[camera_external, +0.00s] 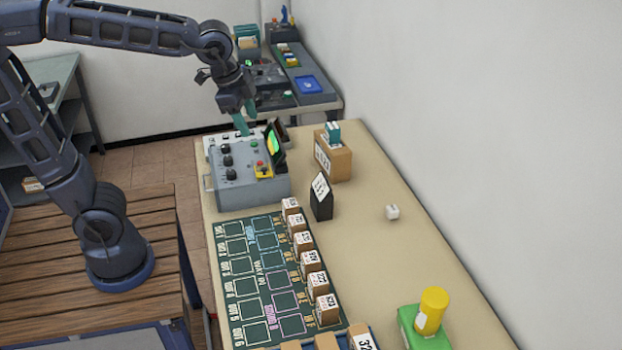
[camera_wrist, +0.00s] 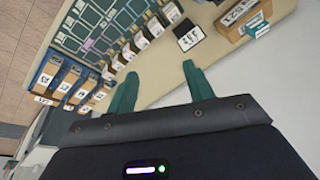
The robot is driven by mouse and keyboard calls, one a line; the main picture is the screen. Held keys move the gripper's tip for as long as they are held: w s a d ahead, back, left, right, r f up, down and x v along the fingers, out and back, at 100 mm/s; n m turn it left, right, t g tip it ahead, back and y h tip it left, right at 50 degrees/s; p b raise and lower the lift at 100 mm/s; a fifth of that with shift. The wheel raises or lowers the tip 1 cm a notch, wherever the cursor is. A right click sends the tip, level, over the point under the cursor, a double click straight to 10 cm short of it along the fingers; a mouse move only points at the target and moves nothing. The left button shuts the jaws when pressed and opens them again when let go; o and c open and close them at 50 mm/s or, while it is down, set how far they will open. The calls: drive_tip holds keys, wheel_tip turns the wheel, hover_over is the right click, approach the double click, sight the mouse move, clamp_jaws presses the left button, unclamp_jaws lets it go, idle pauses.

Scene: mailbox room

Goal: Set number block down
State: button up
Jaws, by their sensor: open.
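Several number blocks, tan with white printed labels, stand in a column along the right edge of the dark green mat (camera_external: 237,290); one is this number block (camera_external: 327,309) near the front. The wrist view also shows a number block (camera_wrist: 130,50) in that row. My gripper (camera_external: 243,124) is open and empty, raised above the grey control box (camera_external: 245,185) at the far end of the table. In the wrist view my gripper (camera_wrist: 162,88) has its two teal fingers spread, with only tabletop between them.
A black stand with a number card (camera_external: 321,197), a cardboard box (camera_external: 333,158) and a small white cube (camera_external: 392,212) stand on the table. The table's right middle is mostly clear. A wall runs along the right.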

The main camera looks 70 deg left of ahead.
drive_tip(key=s+f+n, duration=0.2)
drive_tip(key=s, duration=0.6)
drive_tip(key=s+f+n+t, duration=0.1)
drive_tip(key=s+f+n, duration=0.1)
drive_tip(key=s, duration=0.7)
drive_tip(key=shift+s+a+f+n, duration=0.2)
drive_tip(key=shift+a+n, duration=0.1)
drive_tip(key=shift+n, duration=0.4)
